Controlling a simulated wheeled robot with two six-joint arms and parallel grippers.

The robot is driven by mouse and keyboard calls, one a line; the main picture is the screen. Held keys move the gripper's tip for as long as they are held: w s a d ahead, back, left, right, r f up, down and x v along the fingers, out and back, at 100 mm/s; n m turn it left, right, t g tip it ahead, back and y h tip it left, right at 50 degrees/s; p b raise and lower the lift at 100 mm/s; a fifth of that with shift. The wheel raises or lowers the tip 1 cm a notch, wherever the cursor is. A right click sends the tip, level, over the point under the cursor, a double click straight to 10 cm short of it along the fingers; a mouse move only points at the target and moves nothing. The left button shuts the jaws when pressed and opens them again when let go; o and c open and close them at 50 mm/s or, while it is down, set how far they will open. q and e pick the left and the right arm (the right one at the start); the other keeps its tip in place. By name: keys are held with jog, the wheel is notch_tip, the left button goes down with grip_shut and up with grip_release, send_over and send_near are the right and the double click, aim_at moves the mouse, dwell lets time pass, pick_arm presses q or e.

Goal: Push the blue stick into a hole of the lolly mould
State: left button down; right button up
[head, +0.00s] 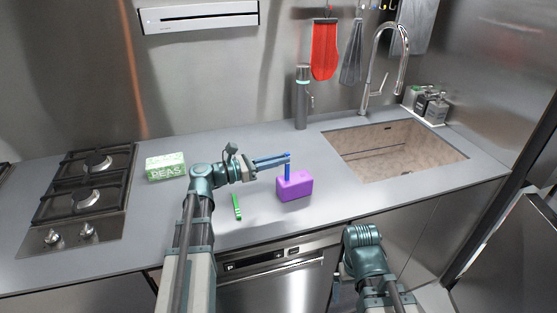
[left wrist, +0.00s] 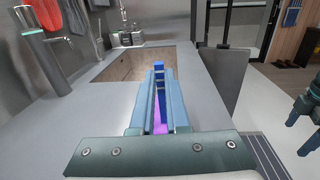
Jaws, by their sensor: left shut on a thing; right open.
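The purple lolly mould (head: 297,188) stands on the grey counter in the middle of the head view. My left gripper (head: 287,158) is shut on the upright blue stick (head: 288,172) just above the mould. The stick's lower end meets the mould's top in the picture; I cannot tell whether it is in a hole. In the left wrist view the stick's blue top (left wrist: 158,66) shows between the fingertips, with a purple strip of mould (left wrist: 160,116) below. My right gripper (left wrist: 297,135) is open and empty, away from the counter at the right edge of that view.
A green stick (head: 237,207) lies on the counter left of the mould. A peas box (head: 166,167) and a gas hob (head: 88,185) are further left. The counter right of the mould is clear.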

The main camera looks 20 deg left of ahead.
pick_arm(q)
jog(key=shift+f+b, duration=2.35)
jog(key=shift+f, duration=0.05)
dwell(0.9)
jog(key=c, duration=0.8)
grip_release()
jog(key=shift+c, duration=0.2)
jog(key=v, duration=1.3)
jog(key=shift+s+a, duration=0.2)
jog(key=shift+a, duration=0.1)
